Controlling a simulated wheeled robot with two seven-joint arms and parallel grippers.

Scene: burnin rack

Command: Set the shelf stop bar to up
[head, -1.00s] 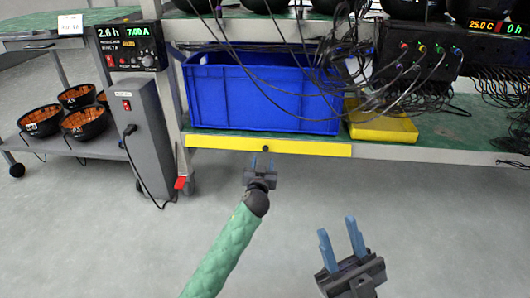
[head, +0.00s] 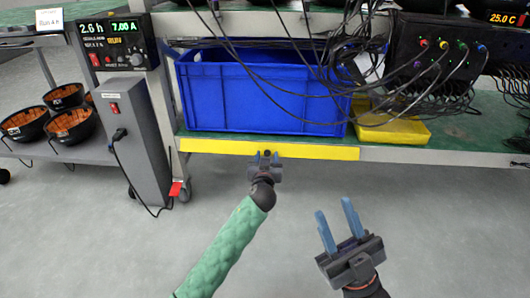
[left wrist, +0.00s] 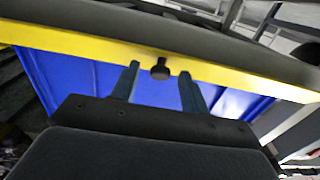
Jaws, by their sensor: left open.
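The shelf stop bar is a long yellow bar (head: 320,152) along the front edge of the lower shelf. It also shows in the left wrist view (left wrist: 90,44), running across the picture. A dark round knob (left wrist: 160,69) sits on the bar near its middle. My left gripper (head: 267,155) is open at the bar, with its two blue fingers on either side of the knob in the left wrist view (left wrist: 158,82). I cannot tell whether the fingers touch it. My right gripper (head: 337,225) is open and empty, in front of the shelf and lower right of the bar.
A blue crate (head: 260,95) stands on the shelf behind the bar, with a yellow tray (head: 392,130) to its right. Black cables hang in front of them. A grey power box (head: 135,140) stands at the left. The floor in front is clear.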

